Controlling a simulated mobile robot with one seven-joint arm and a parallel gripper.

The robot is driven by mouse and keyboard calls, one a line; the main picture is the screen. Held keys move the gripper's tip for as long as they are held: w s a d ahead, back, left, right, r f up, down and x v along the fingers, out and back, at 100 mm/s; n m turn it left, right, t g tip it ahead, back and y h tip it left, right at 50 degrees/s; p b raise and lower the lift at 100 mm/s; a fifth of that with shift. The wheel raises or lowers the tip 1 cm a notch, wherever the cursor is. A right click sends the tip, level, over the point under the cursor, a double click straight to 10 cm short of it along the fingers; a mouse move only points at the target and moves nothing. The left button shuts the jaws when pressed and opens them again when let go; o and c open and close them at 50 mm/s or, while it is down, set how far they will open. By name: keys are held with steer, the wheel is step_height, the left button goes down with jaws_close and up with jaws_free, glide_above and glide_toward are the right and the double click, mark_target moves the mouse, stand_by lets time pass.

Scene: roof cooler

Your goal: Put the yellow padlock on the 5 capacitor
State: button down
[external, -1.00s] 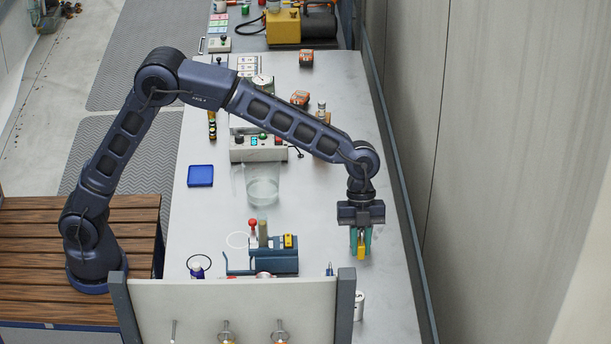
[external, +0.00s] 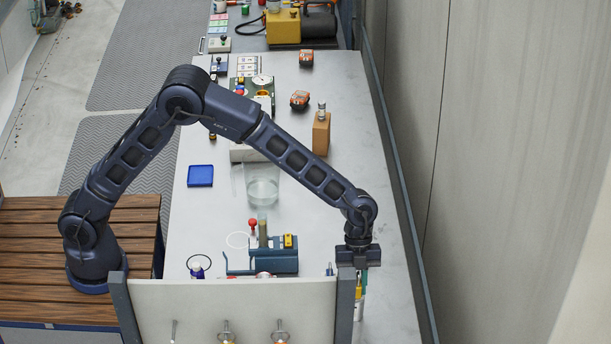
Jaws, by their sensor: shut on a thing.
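My gripper (external: 362,279) is at the right front of the bench, pointing down, partly hidden behind the post of the front panel. It is shut on the yellow padlock (external: 359,292), of which only a small part shows between the teal fingers. A pale metallic cylinder (external: 359,308), perhaps a capacitor, stands directly below the padlock in the picture. I cannot read any number on it. I cannot tell whether the padlock touches it.
The front panel (external: 232,305) with its dark post (external: 345,305) stands close to the gripper's left. A blue fixture (external: 272,262), a clear beaker (external: 262,185) and a blue tray (external: 200,176) are on the bench.

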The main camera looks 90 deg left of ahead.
steer(key=shift+f, duration=0.25)
steer(key=shift+f, duration=0.1)
steer(key=c, duration=1.3)
jaws_free()
steer(key=shift+c, duration=0.2)
